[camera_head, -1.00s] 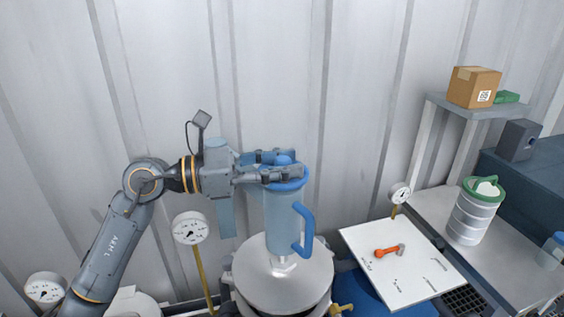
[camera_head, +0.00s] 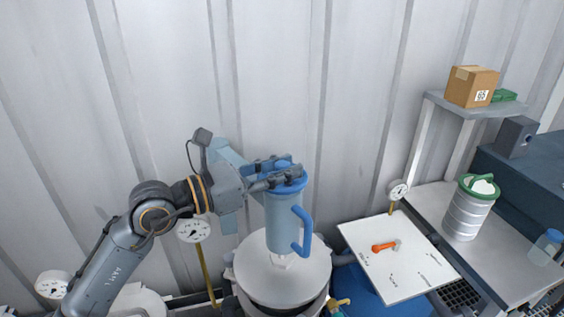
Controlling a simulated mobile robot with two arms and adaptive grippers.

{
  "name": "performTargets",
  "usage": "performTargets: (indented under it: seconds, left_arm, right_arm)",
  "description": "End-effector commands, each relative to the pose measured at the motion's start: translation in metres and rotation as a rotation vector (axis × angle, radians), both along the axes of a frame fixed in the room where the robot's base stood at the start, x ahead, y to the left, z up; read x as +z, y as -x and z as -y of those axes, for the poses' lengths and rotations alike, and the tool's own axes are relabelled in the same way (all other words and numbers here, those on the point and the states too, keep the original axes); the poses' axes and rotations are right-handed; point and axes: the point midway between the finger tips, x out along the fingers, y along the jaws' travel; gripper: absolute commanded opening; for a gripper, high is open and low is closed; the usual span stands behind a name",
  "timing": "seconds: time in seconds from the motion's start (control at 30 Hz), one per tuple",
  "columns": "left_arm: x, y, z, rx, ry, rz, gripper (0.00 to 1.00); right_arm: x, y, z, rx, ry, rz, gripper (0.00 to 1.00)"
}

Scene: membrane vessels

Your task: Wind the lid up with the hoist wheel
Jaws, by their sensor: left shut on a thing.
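The hoist is a light blue upright cylinder (camera_head: 281,222) with a darker blue side handle (camera_head: 305,230). It stands over the round grey lid (camera_head: 307,274) of the vessel. The blue hoist wheel (camera_head: 292,187) appears as the rim on top, with a blue knob at its far side. My left gripper (camera_head: 287,174) reaches in from the left over the wheel and is shut, apparently on the knob; the fingers partly hide it. I cannot tell whether the lid is clear of the vessel beneath. My right gripper is not in view.
A white board (camera_head: 405,275) with an orange-handled tool (camera_head: 384,247) lies to the right. Beyond it a grey bench (camera_head: 488,262) carries a green-topped canister (camera_head: 467,214). A dial gauge (camera_head: 194,231) stands close behind my left arm. A ribbed wall closes the back.

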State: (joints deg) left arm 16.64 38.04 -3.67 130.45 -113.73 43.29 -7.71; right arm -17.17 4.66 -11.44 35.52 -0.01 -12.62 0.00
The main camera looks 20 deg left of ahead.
Motion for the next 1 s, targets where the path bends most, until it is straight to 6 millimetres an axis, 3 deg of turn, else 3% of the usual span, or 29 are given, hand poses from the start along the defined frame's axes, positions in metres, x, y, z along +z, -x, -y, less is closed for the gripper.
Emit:
performTargets:
  seconds: [0.2, 0.23, 0.33, 0.37, 0.73, 1.0]
  left_arm:
    - [-0.001, 0.0, 0.0, -0.001, 0.001, 0.0, 0.0]
    - [-0.001, 0.0, 0.0, -0.001, 0.001, 0.0, 0.27]
    - [0.0, 0.0, 0.0, -0.001, 0.001, 0.0, 0.48]
    - [0.0, 0.0, 0.0, -0.001, 0.001, 0.0, 0.49]
    - [-0.001, 0.004, -0.003, -0.001, 0.001, -0.001, 0.49]
    - [-0.002, 0.034, -0.032, 0.0, -0.002, -0.004, 0.49]
  right_arm:
    - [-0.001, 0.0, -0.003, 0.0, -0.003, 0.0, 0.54]
    - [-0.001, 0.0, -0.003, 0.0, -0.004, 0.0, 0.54]
    - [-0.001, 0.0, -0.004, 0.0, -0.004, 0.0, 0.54]
    - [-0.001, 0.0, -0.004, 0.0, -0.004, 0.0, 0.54]
    - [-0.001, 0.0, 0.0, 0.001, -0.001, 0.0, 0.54]
    - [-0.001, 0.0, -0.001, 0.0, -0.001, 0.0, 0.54]
